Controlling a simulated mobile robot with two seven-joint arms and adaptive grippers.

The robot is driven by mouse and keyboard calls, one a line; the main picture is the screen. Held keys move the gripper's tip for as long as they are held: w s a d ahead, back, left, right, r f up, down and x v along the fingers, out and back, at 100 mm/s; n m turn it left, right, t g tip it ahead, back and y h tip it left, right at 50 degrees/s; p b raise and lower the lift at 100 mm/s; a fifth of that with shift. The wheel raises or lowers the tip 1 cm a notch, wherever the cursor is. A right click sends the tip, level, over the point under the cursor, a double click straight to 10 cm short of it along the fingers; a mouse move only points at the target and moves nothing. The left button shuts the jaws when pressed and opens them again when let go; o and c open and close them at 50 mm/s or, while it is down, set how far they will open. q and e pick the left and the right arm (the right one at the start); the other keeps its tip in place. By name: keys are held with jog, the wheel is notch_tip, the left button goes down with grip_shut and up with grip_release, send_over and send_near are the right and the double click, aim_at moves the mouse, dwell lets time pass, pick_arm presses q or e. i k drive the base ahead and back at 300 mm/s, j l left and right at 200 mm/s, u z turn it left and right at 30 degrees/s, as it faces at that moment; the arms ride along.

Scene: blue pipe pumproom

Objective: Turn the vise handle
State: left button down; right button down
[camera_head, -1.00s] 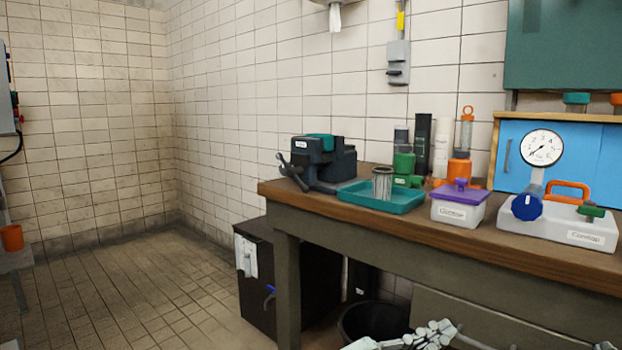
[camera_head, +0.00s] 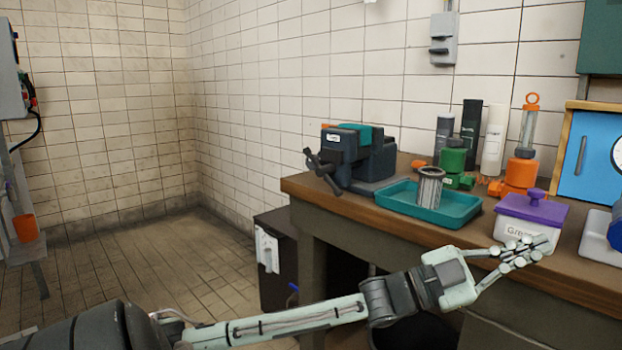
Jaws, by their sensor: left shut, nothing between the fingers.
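The vise (camera_head: 358,157) is dark grey with a teal piece on top. It stands at the left end of the wooden workbench (camera_head: 313,184). Its handle (camera_head: 323,168) is a dark bar on the vise's left front side, overhanging the bench edge. My left gripper (camera_head: 535,250) is shut and empty. It is in front of the bench, at right of the picture, overlapping the purple-lidded box, well right of the vise. My right gripper is not in view.
A teal tray (camera_head: 400,199) with a metal mesh cup (camera_head: 430,187) is right of the vise.

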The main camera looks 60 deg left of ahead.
aim_at(330, 168)
jog(key=j+u, duration=0.3)
jog(key=u, duration=0.15)
jog(key=j+u, duration=0.3)
jog(key=u, duration=0.2)
jog(key=i+l, duration=0.2)
jog(key=i, duration=0.2)
